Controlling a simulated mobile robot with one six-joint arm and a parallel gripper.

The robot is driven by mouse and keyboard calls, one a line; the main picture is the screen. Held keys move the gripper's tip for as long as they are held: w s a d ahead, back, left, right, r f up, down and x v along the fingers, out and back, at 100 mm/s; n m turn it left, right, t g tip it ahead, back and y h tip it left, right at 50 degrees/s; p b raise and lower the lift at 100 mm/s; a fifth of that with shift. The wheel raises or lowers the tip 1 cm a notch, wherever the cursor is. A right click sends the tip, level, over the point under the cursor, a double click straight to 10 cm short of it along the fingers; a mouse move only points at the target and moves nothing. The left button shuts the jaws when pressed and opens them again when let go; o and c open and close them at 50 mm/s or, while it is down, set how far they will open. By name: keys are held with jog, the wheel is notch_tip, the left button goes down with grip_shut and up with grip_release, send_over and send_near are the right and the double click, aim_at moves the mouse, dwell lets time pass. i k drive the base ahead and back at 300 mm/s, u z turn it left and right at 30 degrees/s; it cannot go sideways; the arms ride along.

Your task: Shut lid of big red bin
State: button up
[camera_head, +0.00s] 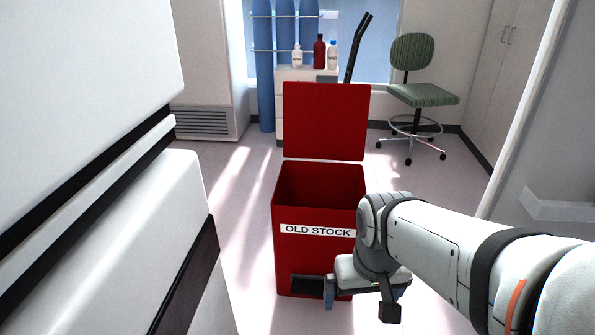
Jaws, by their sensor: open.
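The big red bin (287,245) stands on the floor in the middle of the view, with a white "OLD STOCK" label on its front. Its red lid (326,121) is open and stands upright at the back edge. The inside of the bin shows as dark and looks empty as far as I can see. My gripper (360,298) is open and low in front of the bin's lower right front. My arm hides the bin's right front part. I cannot tell whether my gripper touches the bin.
A white cabinet-like body (120,230) fills the left side. Behind the bin are a white drawer unit (293,76) with bottles, blue cylinders (265,80) and a green swivel chair (423,95). Pale floor (235,195) is free left of the bin.

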aim_at(326, 118)
jog(key=k, duration=1.2)
jog(key=z, duration=0.65)
jog(key=i, duration=2.85)
jog(key=u, duration=1.05)
jog(key=k, duration=0.75)
jog(key=u, duration=0.2)
jog(key=i, duration=0.3)
jog(key=z, duration=0.15)
